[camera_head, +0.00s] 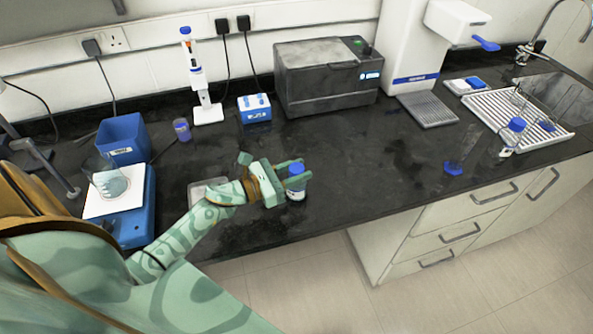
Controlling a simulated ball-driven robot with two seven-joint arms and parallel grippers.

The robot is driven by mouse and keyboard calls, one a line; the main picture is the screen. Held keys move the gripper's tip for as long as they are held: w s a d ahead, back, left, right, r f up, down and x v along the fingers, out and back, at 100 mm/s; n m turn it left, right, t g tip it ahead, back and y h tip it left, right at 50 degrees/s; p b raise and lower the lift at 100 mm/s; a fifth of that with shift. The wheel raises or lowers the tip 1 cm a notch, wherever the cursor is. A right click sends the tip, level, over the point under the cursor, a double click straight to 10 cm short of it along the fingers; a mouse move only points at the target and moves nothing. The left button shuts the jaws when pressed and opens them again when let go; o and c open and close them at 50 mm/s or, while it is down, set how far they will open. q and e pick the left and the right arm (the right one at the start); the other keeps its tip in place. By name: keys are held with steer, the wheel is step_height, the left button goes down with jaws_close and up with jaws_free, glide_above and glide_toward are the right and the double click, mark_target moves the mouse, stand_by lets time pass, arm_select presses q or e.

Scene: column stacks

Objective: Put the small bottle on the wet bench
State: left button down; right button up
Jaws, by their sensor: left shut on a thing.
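A small bottle (297,194) with a blue cap is near the front edge of the black bench top, in the middle of the view. My left gripper (292,181) is shut on it and its fingers hide part of the bottle's sides. The bottle looks upright; I cannot tell whether its base touches the bench top. The wet bench appears to be the sink end at the right, with a white draining rack (490,104) beside the metal sink (552,88). My right gripper is not in view.
Another blue-capped bottle (515,132) stands at the rack's front edge, and clear glassware with a blue base (454,168) is left of it. A dark grey machine (330,80) and a white dispenser (412,50) stand at the back. Bench top (375,150) between is clear.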

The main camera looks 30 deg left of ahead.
arm_select(q)
steer(key=shift+f, duration=0.1)
steer(key=shift+f, duration=0.1)
steer(key=c, duration=1)
jaws_free()
steer(key=shift+r, duration=0.2)
steer(key=shift+s+a, duration=0.15)
steer(key=shift+s, duration=0.05)
steer(key=b+v, duration=0.2)
steer(key=v, duration=0.8)
steer(key=shift+s+a+f, duration=0.1)
steer(key=shift+s+f, duration=0.05)
steer(key=shift+s, duration=0.05)
steer(key=shift+s+a, duration=0.3)
steer(key=shift+s, duration=0.15)
